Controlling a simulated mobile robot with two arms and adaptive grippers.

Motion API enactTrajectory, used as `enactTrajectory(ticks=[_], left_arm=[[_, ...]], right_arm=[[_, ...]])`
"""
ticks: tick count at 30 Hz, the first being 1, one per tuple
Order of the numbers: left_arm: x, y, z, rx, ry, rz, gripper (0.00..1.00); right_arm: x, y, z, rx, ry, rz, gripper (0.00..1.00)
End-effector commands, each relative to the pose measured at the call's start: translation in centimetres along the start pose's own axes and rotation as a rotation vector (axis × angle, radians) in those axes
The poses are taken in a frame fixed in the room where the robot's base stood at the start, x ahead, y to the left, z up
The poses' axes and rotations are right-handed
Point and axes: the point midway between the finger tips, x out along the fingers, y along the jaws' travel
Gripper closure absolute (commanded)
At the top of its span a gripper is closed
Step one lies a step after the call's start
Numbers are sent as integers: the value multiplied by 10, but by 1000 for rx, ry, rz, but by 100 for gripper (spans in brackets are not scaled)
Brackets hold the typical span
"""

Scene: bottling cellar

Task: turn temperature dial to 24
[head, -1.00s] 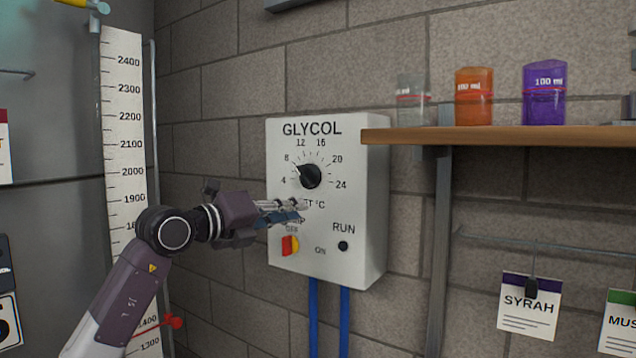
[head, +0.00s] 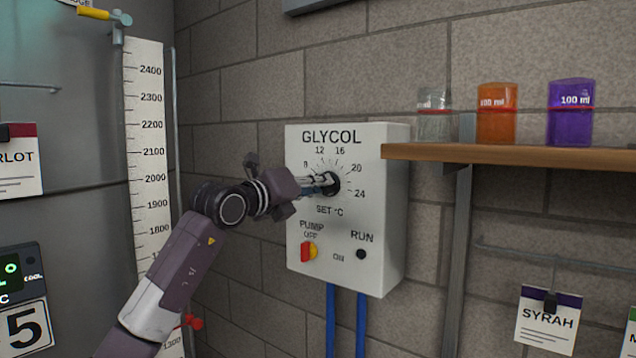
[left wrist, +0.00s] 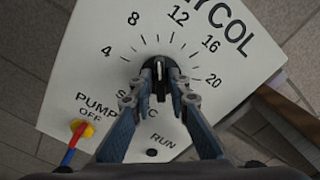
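The temperature dial (head: 331,183) is a round black knob on the white GLYCOL box, with a scale from 4 to 24. In the left wrist view the dial (left wrist: 157,72) sits between my left fingertips, and its light mark seems to point between 8 and 12. My left gripper (head: 326,183) reaches the dial from the left and partly covers it. In the left wrist view the fingers of the left gripper (left wrist: 158,92) lie on either side of the knob. Whether they press on it cannot be told. My right gripper is not in view.
Below the dial are a red and yellow pump switch (head: 309,251) and a black RUN button (head: 361,254). A wooden shelf (head: 520,154) with beakers juts out at the box's right. A tall measuring scale (head: 147,130) stands at the left.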

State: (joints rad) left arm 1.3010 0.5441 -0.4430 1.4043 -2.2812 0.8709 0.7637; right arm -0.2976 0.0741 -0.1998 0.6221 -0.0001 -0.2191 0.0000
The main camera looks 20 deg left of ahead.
Motion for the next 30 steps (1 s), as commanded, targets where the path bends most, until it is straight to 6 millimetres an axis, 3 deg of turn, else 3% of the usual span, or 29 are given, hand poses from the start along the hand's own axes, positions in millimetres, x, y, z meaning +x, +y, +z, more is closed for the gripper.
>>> enactTrajectory(ticks=[4,9,20,30], left_arm=[[0,0,0,0,0,0,85],[0,0,0,0,0,0,100],[0,1,-1,25,1,0,100],[0,2,-2,219,1,2,100]], right_arm=[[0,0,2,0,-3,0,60],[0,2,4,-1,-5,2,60],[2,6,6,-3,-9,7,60],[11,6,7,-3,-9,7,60]])
